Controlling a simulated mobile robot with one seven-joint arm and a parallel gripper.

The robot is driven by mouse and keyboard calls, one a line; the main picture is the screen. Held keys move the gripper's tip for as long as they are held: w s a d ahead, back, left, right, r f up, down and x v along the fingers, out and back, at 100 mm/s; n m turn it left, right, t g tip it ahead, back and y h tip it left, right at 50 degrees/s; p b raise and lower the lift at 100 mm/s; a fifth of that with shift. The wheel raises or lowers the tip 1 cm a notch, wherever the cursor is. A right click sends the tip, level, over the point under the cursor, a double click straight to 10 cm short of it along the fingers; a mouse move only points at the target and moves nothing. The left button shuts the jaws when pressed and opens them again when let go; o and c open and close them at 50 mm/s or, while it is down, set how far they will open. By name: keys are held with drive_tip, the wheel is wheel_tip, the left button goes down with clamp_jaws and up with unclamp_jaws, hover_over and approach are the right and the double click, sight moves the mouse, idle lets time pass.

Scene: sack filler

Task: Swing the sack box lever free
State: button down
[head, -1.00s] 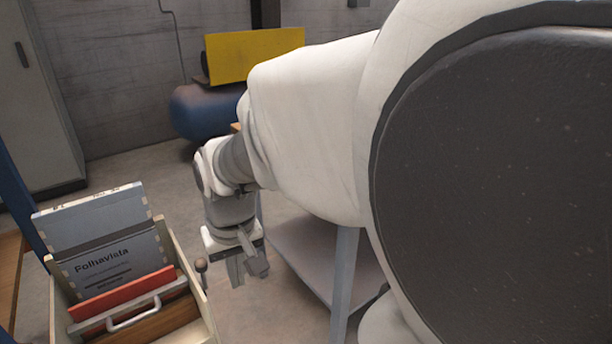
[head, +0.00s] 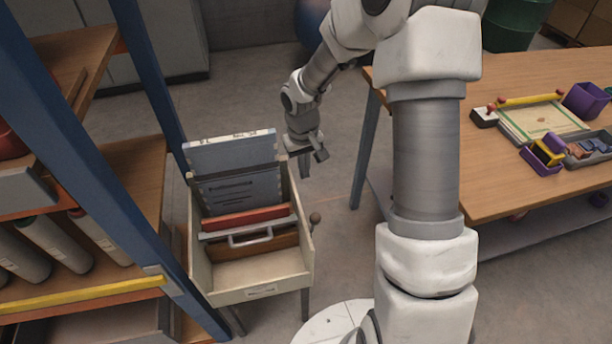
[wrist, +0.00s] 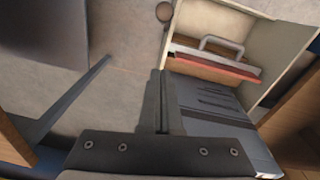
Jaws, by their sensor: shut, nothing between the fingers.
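The sack box (head: 247,291) is a cream open-topped box on legs, left of centre in the head view. Grey-blue printed sacks (head: 238,187) stand at its back, with a red panel (head: 246,217) and a pale plate with a metal handle (head: 250,238) in front. The lever's brown round knob (head: 315,217) stands at the box's right side; it also shows at the top of the wrist view (wrist: 164,12). My gripper (head: 304,168) points down near the box's back right corner, apart from the knob. In the wrist view its fingers (wrist: 160,78) are together and empty.
A wooden worktable (head: 480,190) with small trays and a board fills the right. Bare floor lies between the box and the table.

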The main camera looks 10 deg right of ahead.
drive_tip(key=s+d+f+b, duration=0.1)
drive_tip(key=s+f, duration=0.2)
drive_tip(key=f, duration=0.7)
drive_tip(key=shift+s, duration=0.15)
drive_tip(key=shift+s+f+t+b, duration=0.15)
drive_tip(key=shift+t+b, duration=0.15)
drive_tip(key=shift+b, duration=0.55)
drive_tip(key=shift+s, duration=0.25)
